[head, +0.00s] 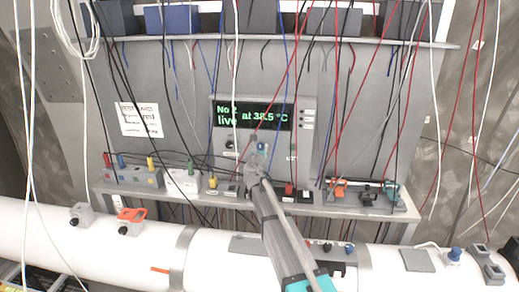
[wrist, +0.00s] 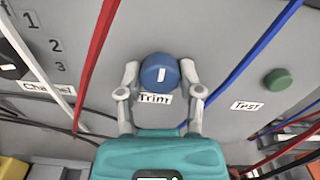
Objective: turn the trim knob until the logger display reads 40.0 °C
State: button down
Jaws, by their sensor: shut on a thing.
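The logger (head: 222,150) stands on the shelf at the middle of the head view. Its dark display (head: 254,115) shows green text that reads "No 2 live at 38.5 °C". The trim knob (wrist: 160,71) is round and blue with a white mark, above a "Trim" label in the wrist view. My gripper (wrist: 160,76) is shut on the knob, one finger on each side of it. In the head view my gripper (head: 257,152) reaches up to the logger's lower front and hides most of the knob.
A green Test button (wrist: 278,80) sits right of the knob. Red (wrist: 96,60) and blue (wrist: 243,55) cables hang close on both sides of my gripper. The shelf (head: 330,208) holds several small boxes. A white pipe (head: 130,245) runs below it.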

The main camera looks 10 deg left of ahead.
jog(key=shift+a, duration=0.1)
jog(key=shift+m, duration=0.3)
jog(key=m, duration=0.8)
jog(key=shift+m, duration=0.3)
jog(key=m, duration=0.8)
jog(key=shift+m, duration=0.3)
jog(key=shift+c, duration=1.3)
grip_release()
